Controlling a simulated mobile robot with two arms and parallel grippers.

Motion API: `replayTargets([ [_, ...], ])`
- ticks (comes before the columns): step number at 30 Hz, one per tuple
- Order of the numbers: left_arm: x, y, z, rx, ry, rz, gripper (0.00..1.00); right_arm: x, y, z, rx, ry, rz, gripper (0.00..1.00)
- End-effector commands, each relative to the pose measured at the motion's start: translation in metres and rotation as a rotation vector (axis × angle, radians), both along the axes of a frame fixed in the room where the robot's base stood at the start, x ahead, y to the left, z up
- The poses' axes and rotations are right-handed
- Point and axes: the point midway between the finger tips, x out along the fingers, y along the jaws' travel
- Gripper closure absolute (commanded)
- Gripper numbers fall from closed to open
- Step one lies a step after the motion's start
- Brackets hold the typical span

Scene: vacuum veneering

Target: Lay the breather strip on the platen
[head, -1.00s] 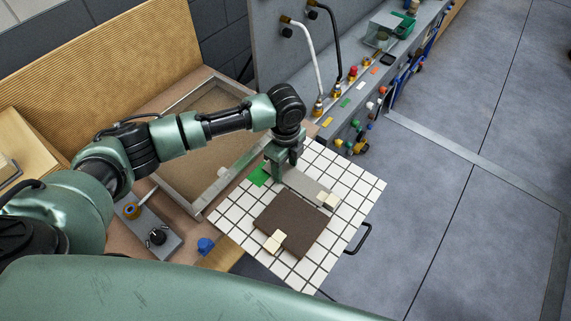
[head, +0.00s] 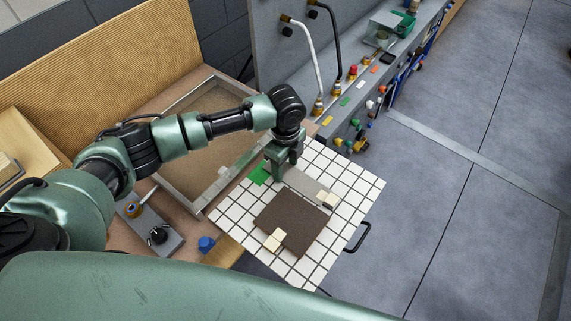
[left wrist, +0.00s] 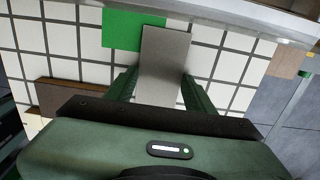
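The platen (head: 343,182) is a white surface with a dark grid. The grey breather strip (head: 312,186) lies flat over it, one end at a green patch (head: 260,174) and the other at a pale block (head: 328,199). My left gripper (head: 283,171) points down at the strip's green-patch end. In the left wrist view its two fingers (left wrist: 158,82) stand apart on either side of the strip (left wrist: 165,52), close to its edges, with no clear grip. The strip covers part of the green patch (left wrist: 122,28) there. My right gripper is not in view.
A dark brown panel (head: 288,222) lies on the platen beside the strip, with a pale block (head: 274,240) on its edge. A framed tray (head: 190,130) lies behind the arm. A bench with hoses and fittings (head: 345,88) stands at the back. A blue cap (head: 206,244) sits at the front left.

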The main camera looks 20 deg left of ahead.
Motion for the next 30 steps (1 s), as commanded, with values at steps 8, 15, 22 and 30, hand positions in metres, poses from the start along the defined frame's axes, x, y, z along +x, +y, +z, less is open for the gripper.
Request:
replayTargets([
  [8,0.0,0.0,0.0,0.0,0.0,0.0,0.21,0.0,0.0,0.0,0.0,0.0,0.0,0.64],
  [15,0.001,0.0,0.008,-0.001,-0.002,-0.001,0.21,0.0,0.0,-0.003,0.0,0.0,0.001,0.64],
  [22,0.001,0.0,0.045,-0.002,-0.005,-0.001,0.21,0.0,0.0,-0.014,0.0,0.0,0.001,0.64],
  [30,0.0,0.0,0.075,0.0,0.0,-0.001,0.21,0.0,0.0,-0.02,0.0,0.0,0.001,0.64],
])
